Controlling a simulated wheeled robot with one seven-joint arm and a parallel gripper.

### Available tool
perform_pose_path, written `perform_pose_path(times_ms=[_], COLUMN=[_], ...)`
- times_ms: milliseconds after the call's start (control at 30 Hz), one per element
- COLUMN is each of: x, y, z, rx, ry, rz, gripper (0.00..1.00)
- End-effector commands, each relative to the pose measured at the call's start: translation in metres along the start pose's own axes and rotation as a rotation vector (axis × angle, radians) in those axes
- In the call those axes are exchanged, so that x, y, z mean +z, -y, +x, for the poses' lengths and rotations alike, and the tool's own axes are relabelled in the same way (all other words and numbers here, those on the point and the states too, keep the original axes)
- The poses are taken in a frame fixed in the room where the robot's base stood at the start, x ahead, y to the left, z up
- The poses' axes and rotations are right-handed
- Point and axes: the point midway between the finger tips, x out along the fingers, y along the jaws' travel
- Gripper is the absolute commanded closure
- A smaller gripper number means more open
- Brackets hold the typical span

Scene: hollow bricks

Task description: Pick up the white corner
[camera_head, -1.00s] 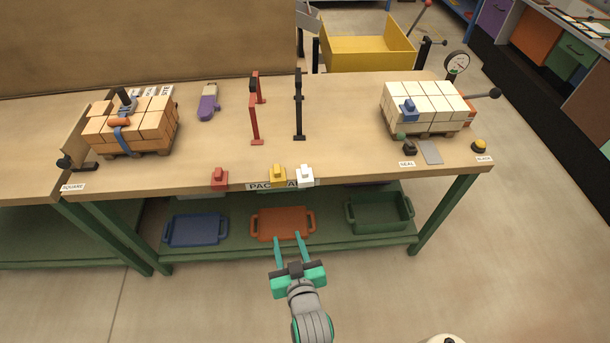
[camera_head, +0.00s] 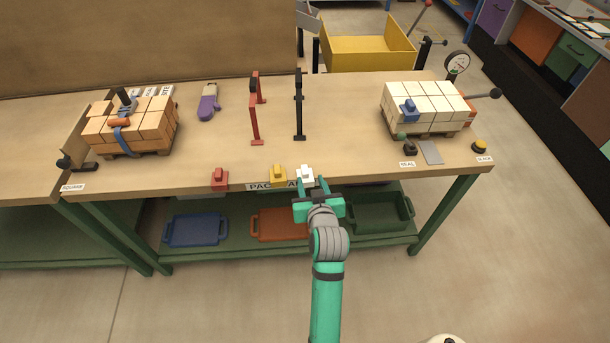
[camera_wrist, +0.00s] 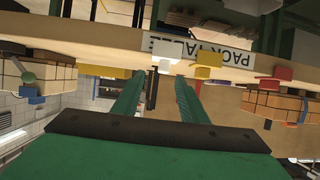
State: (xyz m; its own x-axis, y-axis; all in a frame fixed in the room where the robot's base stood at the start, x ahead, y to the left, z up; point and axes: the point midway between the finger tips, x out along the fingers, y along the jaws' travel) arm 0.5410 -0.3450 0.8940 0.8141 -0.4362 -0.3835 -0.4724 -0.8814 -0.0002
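The white corner (camera_head: 305,174) sits at the front edge of the packing table, to the right of the yellow corner (camera_head: 278,173). My gripper (camera_head: 310,183) is open at the table's front edge, with its fingertips close to the white corner. In the wrist view, which shows the table upside down, the white corner (camera_wrist: 166,52) appears just beyond the gap between my two green fingers (camera_wrist: 160,78). I cannot tell whether a finger touches it. The yellow corner (camera_wrist: 208,62) is close beside the right finger in that view.
A red corner (camera_head: 219,179) stands farther left along the edge. Pallets of orange blocks (camera_head: 155,122) and white blocks (camera_head: 432,97) stand at either side. Blue, orange and green trays (camera_head: 375,213) lie on the lower shelf.

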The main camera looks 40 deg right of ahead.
Motion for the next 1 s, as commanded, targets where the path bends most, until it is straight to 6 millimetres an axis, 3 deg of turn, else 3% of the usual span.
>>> perform_pose_path(times_ms=[167, 500, 800, 967, 1000], x=[0.0, 0.002, 0.002, 0.002, 0.002], y=[0.001, 0.006, 0.006, 0.006, 0.007], z=[0.01, 0.052, 0.057, 0.057, 0.057], rx=[0.0, 0.002, 0.002, 0.001, 0.001], ry=[0.0, 0.0, 0.0, 0.0, 0.0], rz=[0.0, 0.001, 0.0, 0.0, 0.0], gripper=[0.61, 0.61, 0.61, 0.97, 1.0])
